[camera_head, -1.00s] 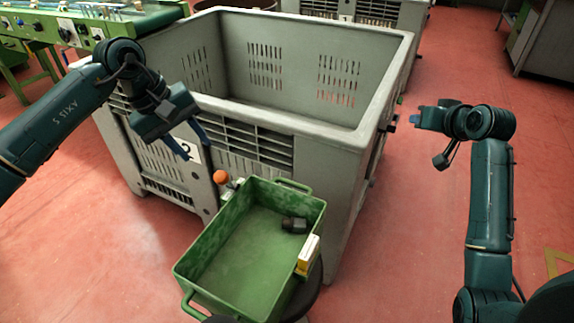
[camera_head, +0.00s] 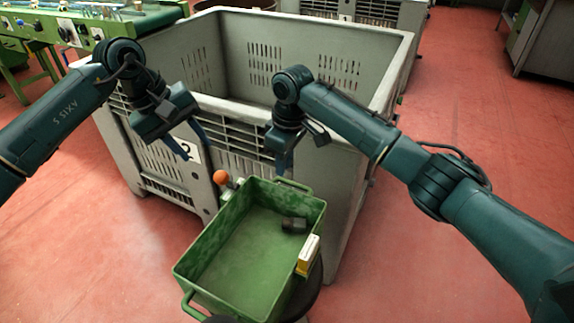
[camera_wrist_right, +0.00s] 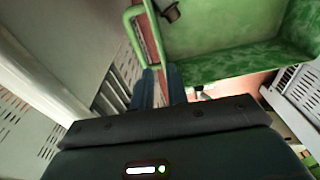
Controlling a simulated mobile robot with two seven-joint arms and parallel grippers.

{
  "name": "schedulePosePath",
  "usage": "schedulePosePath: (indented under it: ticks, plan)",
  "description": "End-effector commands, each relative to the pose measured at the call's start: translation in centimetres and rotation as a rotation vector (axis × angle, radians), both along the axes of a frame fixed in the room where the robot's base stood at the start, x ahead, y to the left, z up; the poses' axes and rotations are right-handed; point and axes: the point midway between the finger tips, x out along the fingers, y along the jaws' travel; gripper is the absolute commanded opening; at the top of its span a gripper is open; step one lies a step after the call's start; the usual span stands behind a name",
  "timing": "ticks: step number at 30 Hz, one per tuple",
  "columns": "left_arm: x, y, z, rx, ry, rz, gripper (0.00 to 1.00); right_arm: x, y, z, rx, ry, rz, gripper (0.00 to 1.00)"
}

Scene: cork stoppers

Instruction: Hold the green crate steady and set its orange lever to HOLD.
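The green crate (camera_head: 215,290) stands in front of the large grey bin. An orange lever knob (camera_head: 221,177) sticks up at its far left side; its position markings cannot be read. The crate's far handle (camera_head: 293,185) shows below my right gripper (camera_head: 281,165). In the right wrist view, the same handle (camera_wrist_right: 136,35) lies just beyond the fingertips of my right gripper (camera_wrist_right: 160,76), which are apart with nothing held between them. My left gripper (camera_head: 196,142) is open and empty, above and to the left of the orange knob.
The grey bin (camera_head: 320,160) rises close behind the crate. A dark object (camera_head: 295,224) lies inside the crate, and a yellow and white box (camera_head: 308,255) sits at its right wall. A green workbench (camera_head: 100,28) stands at the back left. Red floor (camera_head: 470,130) is clear on the right.

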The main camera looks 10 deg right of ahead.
Motion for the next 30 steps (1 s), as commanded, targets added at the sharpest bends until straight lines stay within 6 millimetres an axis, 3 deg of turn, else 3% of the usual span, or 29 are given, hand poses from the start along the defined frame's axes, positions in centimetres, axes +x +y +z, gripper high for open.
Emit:
schedulePosePath:
  ticks: [10,21,30]
  plan:
    - [0.0,0.0,0.0,0.000,0.000,0.000,0.36,-0.8,-0.6,-2.4,-0.089,0.052,0.025,0.15]
    - [0.0,0.0,0.0,0.000,0.000,0.000,0.36,-0.8,-0.6,-9.3,-0.088,0.052,0.023,0.15]
    - [0.0,0.0,0.0,0.000,0.000,0.000,0.36,-0.7,-0.6,-12.5,-0.087,0.048,0.023,0.15]
